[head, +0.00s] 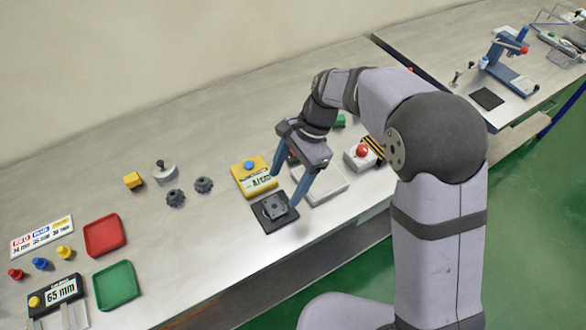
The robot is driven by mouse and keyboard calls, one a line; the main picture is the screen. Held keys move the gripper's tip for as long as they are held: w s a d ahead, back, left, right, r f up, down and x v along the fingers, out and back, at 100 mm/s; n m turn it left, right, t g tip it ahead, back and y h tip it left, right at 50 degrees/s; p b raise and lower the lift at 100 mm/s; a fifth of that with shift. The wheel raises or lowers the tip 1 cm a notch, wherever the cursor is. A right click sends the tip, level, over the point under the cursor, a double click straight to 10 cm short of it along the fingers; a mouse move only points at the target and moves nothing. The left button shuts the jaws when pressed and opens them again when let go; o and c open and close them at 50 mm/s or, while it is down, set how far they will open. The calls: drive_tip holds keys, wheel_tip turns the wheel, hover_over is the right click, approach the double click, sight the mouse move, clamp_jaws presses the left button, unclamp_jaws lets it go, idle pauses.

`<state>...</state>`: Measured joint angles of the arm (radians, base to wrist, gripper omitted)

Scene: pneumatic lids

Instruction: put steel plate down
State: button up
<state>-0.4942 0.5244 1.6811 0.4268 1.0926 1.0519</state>
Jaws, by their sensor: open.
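The steel plate (273,206) appears as a dark grey, roughly square piece with a round mark. It lies on a black square mat (261,222) near the table's front edge. My gripper (285,190) points down at the plate's right side, with its two blue fingers spread apart. One fingertip is close to the plate's right edge; I cannot tell whether it touches. Nothing shows between the fingers.
A yellow device (252,178) with a blue button and display stands just behind the mat. A light grey block (320,185) and a red button box (360,157) are to the right. Two dark knobs (204,185), a red tray (104,236) and a green tray (116,285) are left.

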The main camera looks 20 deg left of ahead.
drive_tip(key=shift+b+v, duration=0.45)
drive_tip(key=shift+v, duration=1.95)
drive_tip(key=s+d+f+n+t+h, duration=0.1)
drive_tip(key=s+d+f+n, duration=0.1)
drive_tip(key=d, duration=0.7)
drive_tip(key=s+d+f+n+t+h, duration=0.1)
drive_tip(key=s+d+n, duration=0.3)
drive_tip(key=d, duration=0.4)
drive_tip(key=s+d+f+n+t+h, duration=0.1)
drive_tip(key=s+d+f+n, duration=0.2)
drive_tip(key=d, duration=0.6)
drive_tip(key=s+f, duration=0.1)
drive_tip(key=s, duration=0.1)
drive_tip(key=shift+s+d, duration=0.3)
drive_tip(key=shift+d, duration=0.05)
